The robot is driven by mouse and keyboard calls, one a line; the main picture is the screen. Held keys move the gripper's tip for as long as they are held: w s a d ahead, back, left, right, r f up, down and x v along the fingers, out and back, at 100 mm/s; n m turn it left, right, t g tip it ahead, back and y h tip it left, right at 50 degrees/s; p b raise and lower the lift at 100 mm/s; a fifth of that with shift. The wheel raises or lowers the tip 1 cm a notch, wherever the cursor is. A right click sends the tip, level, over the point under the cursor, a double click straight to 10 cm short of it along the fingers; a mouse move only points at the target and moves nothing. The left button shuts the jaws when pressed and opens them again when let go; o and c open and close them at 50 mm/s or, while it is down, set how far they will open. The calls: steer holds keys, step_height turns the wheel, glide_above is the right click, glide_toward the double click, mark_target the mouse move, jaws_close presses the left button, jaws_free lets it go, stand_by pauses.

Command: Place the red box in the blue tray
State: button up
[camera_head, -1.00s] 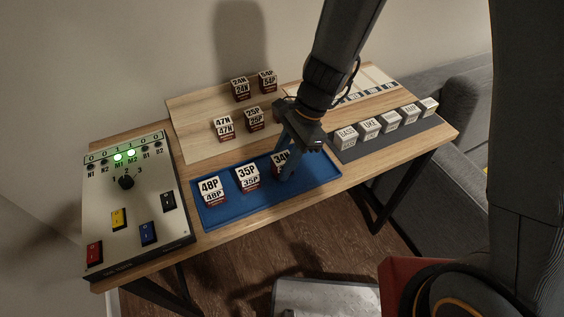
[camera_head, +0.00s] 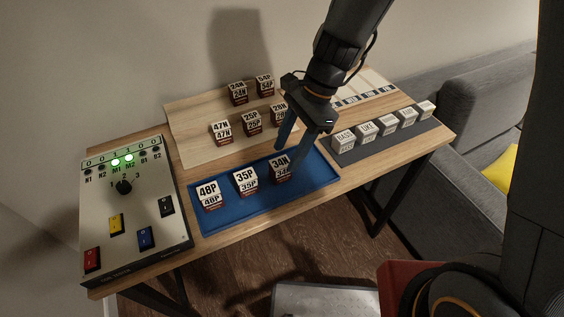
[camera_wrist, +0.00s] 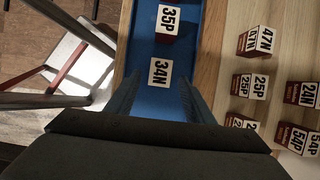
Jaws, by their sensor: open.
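Several small boxes with dark red sides and white labels are in view; the task does not say which one is meant. In the blue tray (camera_head: 240,212) stand the 48P box (camera_head: 209,194), the 35P box (camera_head: 246,180) and the 34N box (camera_head: 281,168). My gripper (camera_head: 287,158) is open, its fingers just above and around the 34N box, with no visible grip on it. In the wrist view the 34N box (camera_wrist: 160,74) lies between the spread fingers, with the 35P box (camera_wrist: 168,20) beyond it.
More red boxes, such as 47N (camera_head: 221,132) and 25P (camera_head: 252,122), stand on a wooden board behind the tray. A control panel (camera_head: 135,205) is at the left. White blocks (camera_head: 366,133) stand on a dark mat at the right. The tray's right end is clear.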

steer(key=v, duration=0.6)
steer(key=s+d+n+t+h, duration=0.1)
steer(key=s+d+n+h, duration=0.1)
steer(key=d+n, duration=0.4)
steer(key=s+d+n+t+h, duration=0.1)
steer(key=d+n, duration=0.4)
steer(key=d, duration=0.9)
steer(key=shift+s+d+f+n+t+h, duration=0.2)
steer(key=shift+s+f+n+t+h, duration=0.25)
steer(key=shift+s, duration=0.5)
